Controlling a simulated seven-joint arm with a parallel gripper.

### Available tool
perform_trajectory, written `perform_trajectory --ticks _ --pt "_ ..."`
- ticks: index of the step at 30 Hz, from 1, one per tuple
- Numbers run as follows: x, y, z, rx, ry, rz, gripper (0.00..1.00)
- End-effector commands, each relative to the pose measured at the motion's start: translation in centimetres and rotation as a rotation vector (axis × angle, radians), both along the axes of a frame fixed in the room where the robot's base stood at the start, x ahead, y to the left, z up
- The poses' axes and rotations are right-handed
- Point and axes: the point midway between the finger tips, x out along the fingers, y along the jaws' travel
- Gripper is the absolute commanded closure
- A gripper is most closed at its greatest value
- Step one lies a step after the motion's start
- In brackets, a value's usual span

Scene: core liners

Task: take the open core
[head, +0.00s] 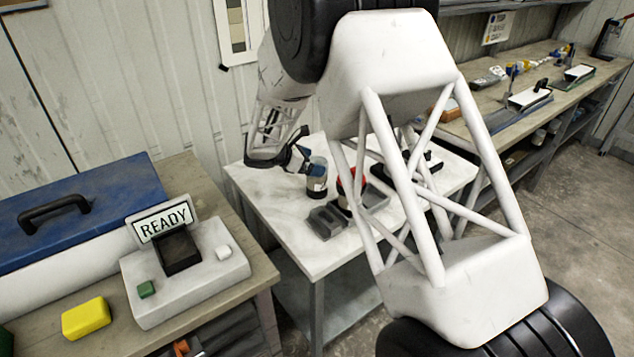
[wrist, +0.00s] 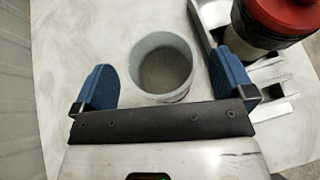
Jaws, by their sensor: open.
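The open core (wrist: 160,68) is a grey cylinder with an open top and a grey inside. In the head view the open core (head: 316,187) stands upright on the white marbled table. My gripper (wrist: 161,66) is open, with one blue finger on each side of the core in the wrist view. A gap shows at the left finger, and the right finger is closer to the core's wall. In the head view my gripper (head: 303,160) is at the core's upper part. Whether a finger touches it I cannot tell.
A red-capped core (wrist: 282,22) stands in a grey holder (wrist: 270,101) close to my right finger. Another grey block (head: 327,221) lies in front. My arm hides part of the white table (head: 285,235). A READY sign (head: 163,222) stands on the left bench.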

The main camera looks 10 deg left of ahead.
Motion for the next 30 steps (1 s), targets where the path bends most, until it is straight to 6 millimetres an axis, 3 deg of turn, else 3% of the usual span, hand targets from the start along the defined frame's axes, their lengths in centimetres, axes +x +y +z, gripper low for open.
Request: perform_trajectory --ticks 7,24,25,30 --pt "1.0 -1.6 -1.0 0.001 0.000 0.000 0.00" --pt "1.1 -1.7 -1.1 0.001 0.000 0.001 0.00" --pt "1.1 -1.7 -1.1 0.001 0.000 0.001 0.02" --pt "1.1 -1.7 -1.1 0.001 0.000 0.001 0.28"
